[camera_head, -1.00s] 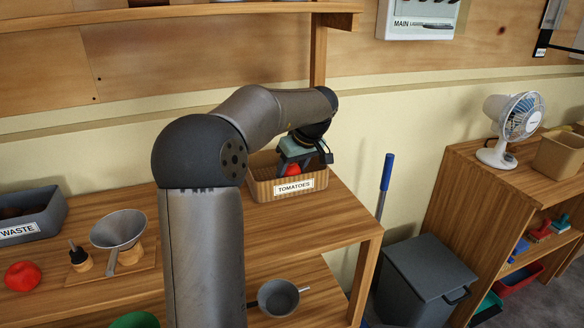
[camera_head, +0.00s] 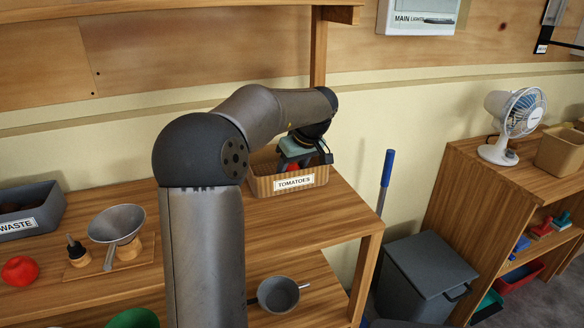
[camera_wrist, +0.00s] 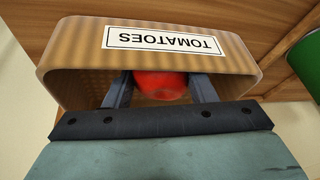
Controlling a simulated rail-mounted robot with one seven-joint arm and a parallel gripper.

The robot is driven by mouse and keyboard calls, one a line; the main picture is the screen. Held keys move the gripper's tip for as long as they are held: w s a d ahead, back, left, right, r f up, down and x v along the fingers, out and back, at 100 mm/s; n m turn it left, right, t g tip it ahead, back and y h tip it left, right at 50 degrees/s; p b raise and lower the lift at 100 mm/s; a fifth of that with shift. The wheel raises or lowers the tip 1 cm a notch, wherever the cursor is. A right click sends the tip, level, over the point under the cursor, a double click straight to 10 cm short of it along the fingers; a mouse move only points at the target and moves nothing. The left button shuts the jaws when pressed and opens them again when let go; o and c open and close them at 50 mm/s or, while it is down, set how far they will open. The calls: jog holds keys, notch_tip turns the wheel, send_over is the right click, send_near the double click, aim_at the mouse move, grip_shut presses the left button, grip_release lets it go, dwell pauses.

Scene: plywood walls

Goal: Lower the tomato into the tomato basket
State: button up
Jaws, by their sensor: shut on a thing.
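The tomato basket (camera_head: 262,187) is a tan ribbed box with a white TOMATOES label, standing on the wooden bench. In the wrist view the basket (camera_wrist: 80,50) appears with its label upside down. My gripper (camera_head: 292,165) is at the basket's opening, its fingers reaching inside. In the wrist view my gripper (camera_wrist: 160,90) is shut on a red tomato (camera_wrist: 160,86), one finger on each side, within the basket's walls. The tomato's underside and the basket floor are hidden. A second tomato (camera_head: 20,270) lies on the bench at the far left.
A grey pan (camera_head: 278,294) sits on the lower shelf. The bench right of the basket is clear. A fan (camera_head: 515,125) stands on the right shelf.

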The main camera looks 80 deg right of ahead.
jog(key=o, duration=0.8)
jog(key=shift+c, duration=0.2)
jog(key=p+v, duration=0.2)
jog(key=v, duration=1.5)
jog(key=shift+r, duration=0.25)
jog(key=shift+a, duration=0.1)
